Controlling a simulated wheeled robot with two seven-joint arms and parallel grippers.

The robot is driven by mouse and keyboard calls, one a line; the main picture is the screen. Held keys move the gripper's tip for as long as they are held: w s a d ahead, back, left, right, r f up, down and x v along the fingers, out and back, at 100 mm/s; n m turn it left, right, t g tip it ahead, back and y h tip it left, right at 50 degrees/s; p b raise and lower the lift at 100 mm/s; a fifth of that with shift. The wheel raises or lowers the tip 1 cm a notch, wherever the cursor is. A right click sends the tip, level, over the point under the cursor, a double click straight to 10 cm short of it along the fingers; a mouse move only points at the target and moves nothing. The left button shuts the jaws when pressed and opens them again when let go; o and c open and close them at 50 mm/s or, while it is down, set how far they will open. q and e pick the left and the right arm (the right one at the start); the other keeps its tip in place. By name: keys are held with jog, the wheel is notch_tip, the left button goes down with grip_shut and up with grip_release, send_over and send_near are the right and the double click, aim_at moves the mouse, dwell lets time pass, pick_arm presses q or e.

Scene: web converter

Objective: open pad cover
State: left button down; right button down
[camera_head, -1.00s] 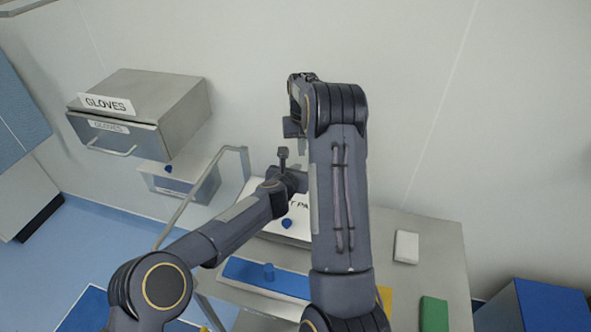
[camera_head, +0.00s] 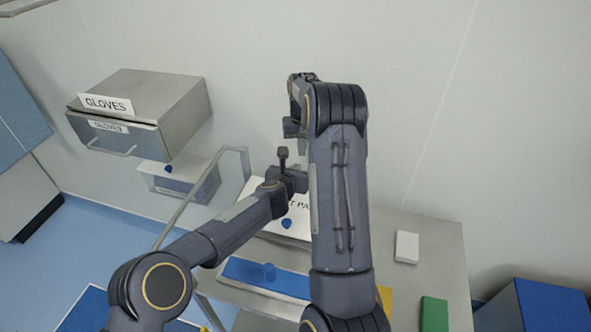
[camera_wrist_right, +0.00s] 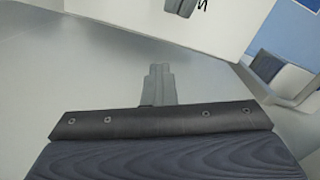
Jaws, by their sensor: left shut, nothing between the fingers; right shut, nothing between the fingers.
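The white pad cover (camera_head: 275,232) sits on the grey bench, with part of a black label ending in "T PA" and a blue knob (camera_head: 287,223) showing. My two arms hide much of it, and it looks closed where it shows. My left gripper (camera_head: 283,153) is shut and empty, above the cover's back part. My right gripper (camera_head: 292,128) is high over the bench, partly hidden behind its own arm. In the right wrist view its fingers (camera_wrist_right: 160,72) are shut with nothing between them, and a white panel (camera_wrist_right: 130,12) with a black letter lies beyond.
A grey GLOVES box (camera_head: 160,100) hangs on the wall at left. A metal rail (camera_head: 188,200) stands beside the bench (camera_head: 440,250). A blue tray (camera_head: 240,272), a white block (camera_head: 406,247) and a green block (camera_head: 434,313) lie on the bench. A blue box (camera_head: 545,305) stands at right.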

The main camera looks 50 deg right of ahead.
jog(key=c, duration=1.2)
grip_release()
jog(key=shift+o, duration=0.2)
